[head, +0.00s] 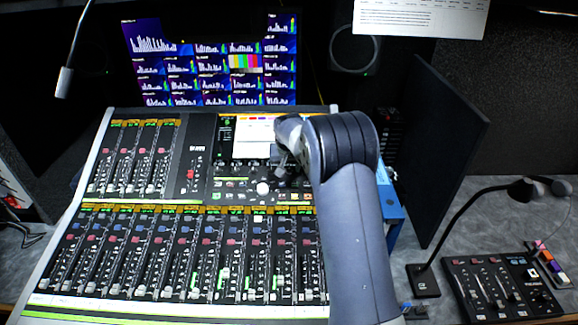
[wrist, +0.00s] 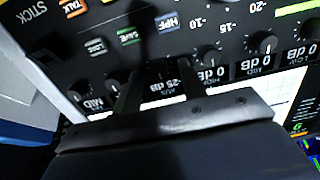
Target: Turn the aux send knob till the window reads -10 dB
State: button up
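The mixing console (head: 187,205) fills the lower left of the head view. My gripper reaches down over its upper right part, beside the console's screen (head: 252,138); its fingertips are hard to make out there. In the wrist view the panel appears upside down. My gripper (wrist: 159,76) has its two dark fingers apart, over the aux position. Between them, the aux window (wrist: 166,86) appears to read -25 dB. The aux knob itself is too dark to make out between the fingers, and I cannot tell whether they touch it.
Neighbouring knobs sit close by in the wrist view: one with a 0 dB window (wrist: 209,53) on the right, another (wrist: 81,90) on the left. Lit SAVE (wrist: 129,37) and HPF (wrist: 166,23) buttons lie beyond. A small controller (head: 500,288) and gooseneck lamp stand right.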

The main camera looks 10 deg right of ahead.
jog(key=shift+c, duration=0.6)
grip_shut()
jog(key=shift+f+m, duration=0.1)
jog(key=shift+m, duration=0.3)
jog(key=shift+f+m+b, duration=0.1)
jog(key=shift+m+b, duration=0.75)
jog(key=shift+m, duration=0.05)
jog(key=m+b, duration=0.1)
jog(key=m, duration=0.1)
jog(key=shift+d+m, duration=0.1)
jog(key=shift+m, duration=0.3)
jog(key=m+b, duration=0.2)
jog(key=m, duration=0.4)
jog(key=shift+s, duration=0.1)
jog(key=shift+m, duration=0.3)
